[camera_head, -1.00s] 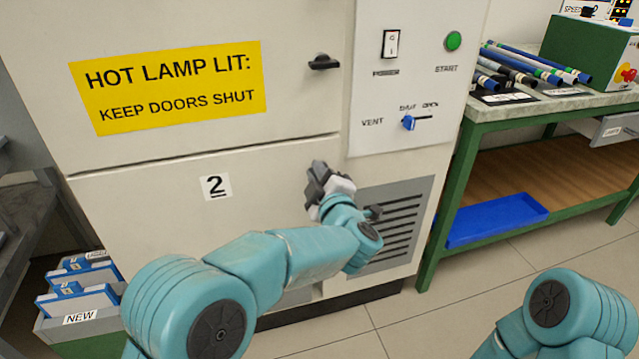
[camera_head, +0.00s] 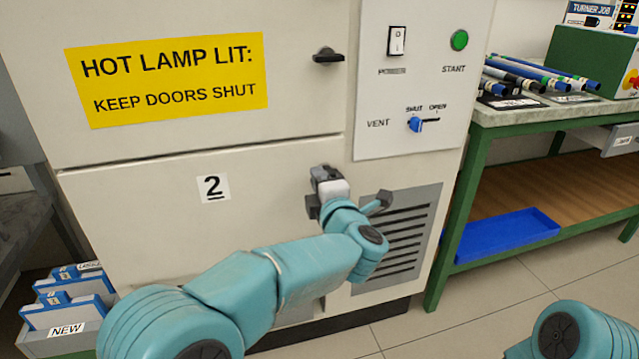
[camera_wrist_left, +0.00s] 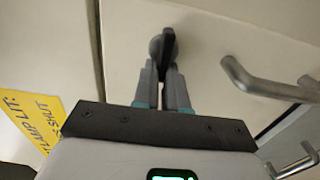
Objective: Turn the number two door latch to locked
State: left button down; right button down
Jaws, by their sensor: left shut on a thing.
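The number two door (camera_head: 130,220) is the lower cream door of the cabinet, marked with a "2" label (camera_head: 212,188); it looks closed. My left gripper (camera_head: 322,182) is at its upper right and hides its latch in the head view. In the left wrist view, the black latch lever (camera_wrist_left: 168,42) sits on a round grey boss (camera_wrist_left: 154,47). The left gripper's fingers (camera_wrist_left: 163,84) are shut on the lever's near end. The lever runs roughly along the seam between the doors. My right gripper is out of view; only part of that arm shows at bottom right.
A black latch (camera_head: 328,56) sits on the upper door, beside a yellow warning sign (camera_head: 170,78). A grey bar handle (camera_wrist_left: 270,88) is close right of the gripper in the wrist view. A control panel (camera_head: 375,130) is above right; a green bench (camera_head: 470,190) stands right.

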pick_arm(q)
jog(key=shift+r, duration=0.15)
jog(key=c, duration=1.2)
grip_release()
jog(key=shift+d, duration=0.1)
jog(key=shift+f, duration=0.2)
